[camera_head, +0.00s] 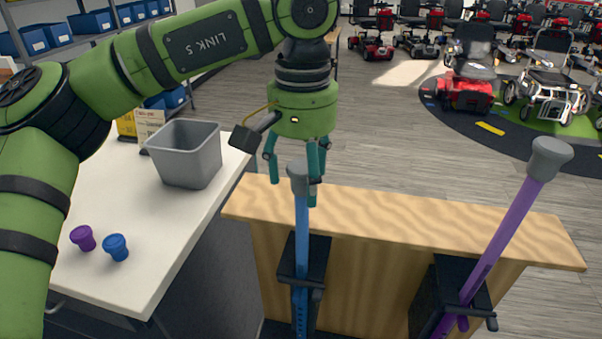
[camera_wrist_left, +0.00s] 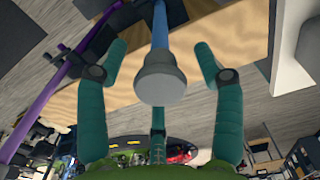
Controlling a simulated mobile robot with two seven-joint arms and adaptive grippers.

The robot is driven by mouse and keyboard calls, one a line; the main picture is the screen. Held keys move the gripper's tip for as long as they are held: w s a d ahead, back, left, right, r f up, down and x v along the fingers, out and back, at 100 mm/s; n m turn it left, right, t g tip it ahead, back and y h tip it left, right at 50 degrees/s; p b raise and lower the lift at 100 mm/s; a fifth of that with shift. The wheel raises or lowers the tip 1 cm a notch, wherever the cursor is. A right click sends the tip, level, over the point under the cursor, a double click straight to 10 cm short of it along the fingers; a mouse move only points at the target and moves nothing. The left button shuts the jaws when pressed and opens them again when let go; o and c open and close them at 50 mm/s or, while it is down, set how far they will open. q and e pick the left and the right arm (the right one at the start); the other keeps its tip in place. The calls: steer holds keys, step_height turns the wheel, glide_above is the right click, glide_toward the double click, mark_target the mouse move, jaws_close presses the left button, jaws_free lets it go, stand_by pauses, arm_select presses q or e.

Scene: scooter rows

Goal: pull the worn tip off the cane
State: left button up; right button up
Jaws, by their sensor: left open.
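A blue cane (camera_head: 302,225) stands upright, tip end up, in a black holder on the front of a wooden counter. Its grey worn tip (camera_head: 299,176) is on top. A purple cane (camera_head: 500,236) leans in a second holder at the right, with a grey tip (camera_head: 549,158). My left gripper (camera_head: 296,180) points down over the blue cane. In the left wrist view the grey tip (camera_wrist_left: 160,82) sits between its spread teal fingers, apparently untouched. My right gripper does not show.
A purple tip (camera_head: 83,238) and a blue tip (camera_head: 116,247) stand on the white table (camera_head: 130,285) at left. A grey bin (camera_head: 185,155) is farther back on it. The wooden counter (camera_head: 400,220) has a clear top. Scooters and wheelchairs stand beyond.

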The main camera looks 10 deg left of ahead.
mark_target(302, 166)
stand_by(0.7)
arm_select(q)
jaws_close()
steer(key=shift+r+p, duration=2.8)
steer(key=shift+r, duration=0.2)
steer(key=shift+r, duration=0.1)
steer(key=shift+r+p, duration=2.25)
steer(key=shift+r, duration=0.2)
